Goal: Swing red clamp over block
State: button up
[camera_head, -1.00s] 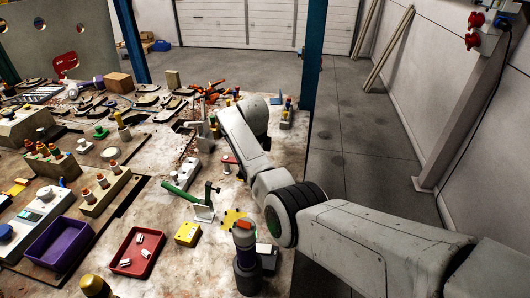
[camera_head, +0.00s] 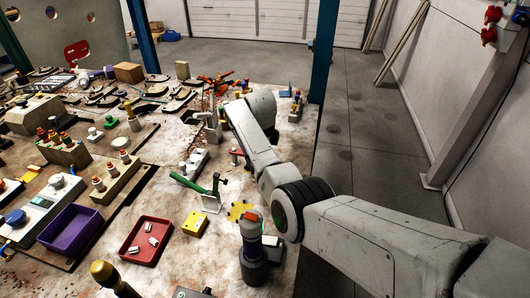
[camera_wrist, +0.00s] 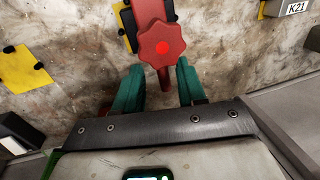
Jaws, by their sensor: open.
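The red clamp (camera_wrist: 162,42), with a star-shaped knob, fills the top middle of the wrist view. Its lower end reaches between the two green fingers of my gripper (camera_wrist: 159,88). The fingers are apart, one on each side of the red part, and I see gaps rather than a firm grip. In the head view a small red piece of the clamp (camera_head: 236,152) shows left of my arm. My gripper is hidden behind my arm there. I cannot tell which block is the task's block.
A green-handled clamp (camera_head: 205,188) stands left of my arm. A yellow box (camera_head: 195,224), a red tray (camera_head: 131,254) and a purple tray (camera_head: 57,238) lie nearer. A dark cylinder (camera_head: 253,270) stands near the arm. A grey box marked K21 (camera_wrist: 294,8) shows at top right.

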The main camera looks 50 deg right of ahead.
jog(key=shift+r, duration=0.1)
notch_tip(320, 180, up, 10)
jog(key=s+a+p, duration=0.1)
jog(key=p, duration=0.6)
jog(key=shift+a+r, duration=0.2)
jog(key=shift+a, duration=0.2)
